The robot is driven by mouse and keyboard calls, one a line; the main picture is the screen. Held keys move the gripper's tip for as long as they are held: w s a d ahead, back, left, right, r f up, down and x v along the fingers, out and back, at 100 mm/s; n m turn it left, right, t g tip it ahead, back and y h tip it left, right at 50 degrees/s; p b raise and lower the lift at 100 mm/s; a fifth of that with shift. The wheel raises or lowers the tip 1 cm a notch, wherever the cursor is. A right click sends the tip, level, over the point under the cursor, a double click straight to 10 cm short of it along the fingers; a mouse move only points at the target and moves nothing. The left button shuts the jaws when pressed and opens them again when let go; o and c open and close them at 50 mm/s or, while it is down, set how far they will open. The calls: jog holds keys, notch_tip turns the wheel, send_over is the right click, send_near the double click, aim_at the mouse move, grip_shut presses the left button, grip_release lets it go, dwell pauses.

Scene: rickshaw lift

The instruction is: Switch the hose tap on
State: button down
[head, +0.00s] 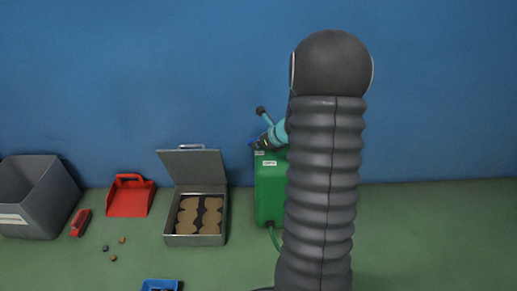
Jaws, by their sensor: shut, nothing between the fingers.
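A green container (269,190) with a small white label stands on the floor against the blue wall. A green hose (274,238) comes out low at its front. On its top sits a tilted teal part (278,133) with a dark and blue lower end, and a short rod with a dark round knob (261,110) sticks up to its left. This looks like the tap, but I cannot be sure, as its right side is hidden. My own dark ribbed arm (322,190) stands in front of it. My gripper does not show clearly anywhere; it may be behind the arm.
Left of the container, an open grey metal case (195,240) holds round brown pieces. Further left are a red dustpan (130,197), a red brush (80,222), several small lumps and a grey bin (35,197). A blue tray (160,285) is at the bottom edge. Floor at right is clear.

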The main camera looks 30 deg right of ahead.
jog(key=shift+w, duration=0.45)
dwell(0.6)
jog(key=s, duration=0.2)
jog(key=s+a+b, duration=0.1)
jog(key=s, duration=0.1)
jog(key=shift+s+a+f+b, duration=0.1)
jog(key=shift+b, duration=0.2)
jog(key=s+a+r+p, duration=0.2)
jog(key=s+r, duration=0.4)
jog(key=r, duration=0.1)
jog(key=shift+s+a+p, duration=0.2)
jog(key=shift+p, duration=0.2)
jog(key=shift+r, duration=0.1)
